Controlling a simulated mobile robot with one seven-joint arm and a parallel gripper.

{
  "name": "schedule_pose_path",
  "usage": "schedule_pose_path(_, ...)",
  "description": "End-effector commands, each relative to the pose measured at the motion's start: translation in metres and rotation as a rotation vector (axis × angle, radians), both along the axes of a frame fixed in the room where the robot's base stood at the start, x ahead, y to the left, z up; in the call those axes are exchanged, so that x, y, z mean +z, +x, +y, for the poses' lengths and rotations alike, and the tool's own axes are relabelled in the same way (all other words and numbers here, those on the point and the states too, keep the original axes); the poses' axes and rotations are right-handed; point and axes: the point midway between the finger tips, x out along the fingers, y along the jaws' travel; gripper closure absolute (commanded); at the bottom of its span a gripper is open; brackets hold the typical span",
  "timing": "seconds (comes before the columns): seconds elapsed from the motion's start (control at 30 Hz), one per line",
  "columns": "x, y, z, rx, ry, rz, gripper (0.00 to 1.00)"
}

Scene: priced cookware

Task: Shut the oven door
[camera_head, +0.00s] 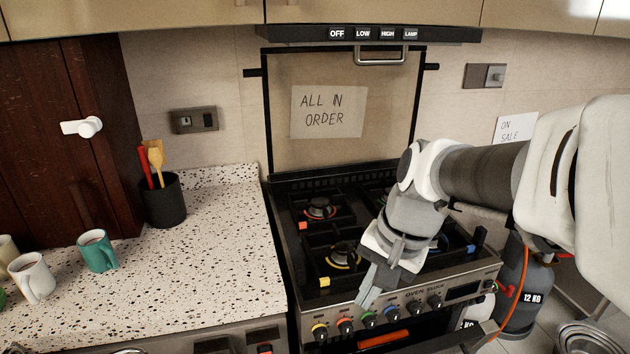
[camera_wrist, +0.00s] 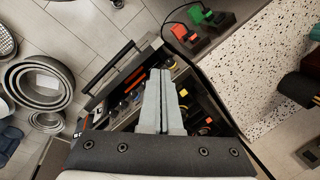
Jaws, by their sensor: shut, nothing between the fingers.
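The stove's front panel (camera_head: 400,306) carries several coloured knobs and faces me. The oven door shows only partly at the bottom edge of the head view, below the panel. In the wrist view, a dark panel with a long bar handle (camera_wrist: 110,64), which looks like the oven door (camera_wrist: 98,75), stands out from the stove; its exact angle is hard to tell. An orange strip (camera_head: 384,340) shows under the knobs. My gripper (camera_head: 370,292) is shut and empty, pointing down in front of the knobs; its fingers also show in the wrist view (camera_wrist: 160,78).
Burners and grates (camera_head: 325,235) lie behind the panel. The speckled counter (camera_head: 200,270) is at left, with mugs and a black utensil pot (camera_head: 164,200). A gas bottle (camera_head: 525,300) with an orange hose stands at right. Pans (camera_wrist: 40,85) lie on the tiled floor.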

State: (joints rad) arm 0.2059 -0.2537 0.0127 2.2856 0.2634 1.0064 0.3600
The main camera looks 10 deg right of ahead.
Motion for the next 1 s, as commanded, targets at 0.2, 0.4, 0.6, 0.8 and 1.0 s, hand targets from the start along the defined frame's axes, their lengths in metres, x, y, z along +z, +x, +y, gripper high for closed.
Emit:
schedule_pose_path(0.2,-0.066,0.015,-0.028,-0.364,0.227,0.243,1.00)
schedule_pose_path(0.4,-0.117,0.027,-0.055,-0.689,0.454,0.447,1.00)
schedule_pose_path(0.6,-0.169,0.038,-0.088,-1.001,0.705,0.640,1.00)
schedule_pose_path(0.8,-0.223,0.043,-0.129,-1.288,0.985,0.824,1.00)
schedule_pose_path(1.0,-0.279,0.041,-0.175,-1.536,1.304,0.997,1.00)
